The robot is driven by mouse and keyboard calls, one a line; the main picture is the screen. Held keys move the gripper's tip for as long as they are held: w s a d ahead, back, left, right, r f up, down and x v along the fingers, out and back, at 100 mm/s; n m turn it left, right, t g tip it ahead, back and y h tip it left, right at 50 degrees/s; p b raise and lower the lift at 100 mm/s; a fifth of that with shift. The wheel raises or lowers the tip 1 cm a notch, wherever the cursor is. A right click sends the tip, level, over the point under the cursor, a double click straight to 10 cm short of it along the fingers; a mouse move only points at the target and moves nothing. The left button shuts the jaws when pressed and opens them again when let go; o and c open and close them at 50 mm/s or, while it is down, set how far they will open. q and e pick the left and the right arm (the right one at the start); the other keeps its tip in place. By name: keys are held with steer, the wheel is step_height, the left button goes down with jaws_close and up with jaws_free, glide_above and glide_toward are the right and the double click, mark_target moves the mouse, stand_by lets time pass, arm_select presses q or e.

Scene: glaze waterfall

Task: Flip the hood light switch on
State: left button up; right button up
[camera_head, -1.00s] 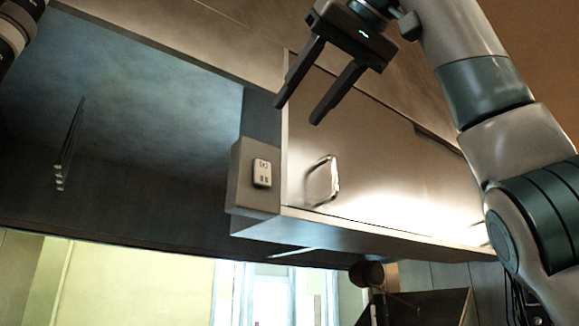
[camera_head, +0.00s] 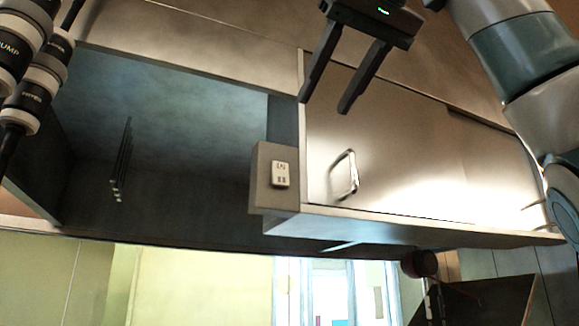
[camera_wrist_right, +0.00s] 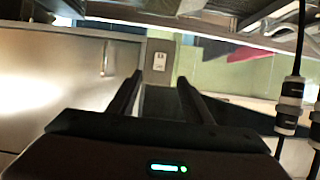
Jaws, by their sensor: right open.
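A small white plate with a switch (camera_head: 281,174) is on the face of a grey box-like end piece beside the steel cabinet. It also shows in the right wrist view (camera_wrist_right: 160,61), just beyond the fingertips. Whether the switch is on or off is too small to tell. My right gripper (camera_head: 324,106) is open and empty, up and to the right of the plate in the head view, with its fingers pointing down-left. In the right wrist view, the plate appears between the two fingertips (camera_wrist_right: 160,76), apart from them. My left gripper is not in view.
A steel cabinet door (camera_head: 400,140) with a bar handle (camera_head: 346,175) lies right of the plate. A dark recess (camera_head: 180,110) opens at left. Black-and-white cylinders marked "PUMP" (camera_head: 20,45) hang at upper left. A reddish round object (camera_head: 420,263) is below the cabinet.

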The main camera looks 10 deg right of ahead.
mark_target(282, 179)
steer(key=p+x, duration=0.5)
steer(key=x, duration=1)
steer(key=shift+w+a+f, duration=0.15)
steer(key=shift+w, duration=0.2)
steer(key=shift+w+a+f, duration=0.15)
steer(key=shift+w+f, duration=0.2)
steer(key=shift+w, duration=0.15)
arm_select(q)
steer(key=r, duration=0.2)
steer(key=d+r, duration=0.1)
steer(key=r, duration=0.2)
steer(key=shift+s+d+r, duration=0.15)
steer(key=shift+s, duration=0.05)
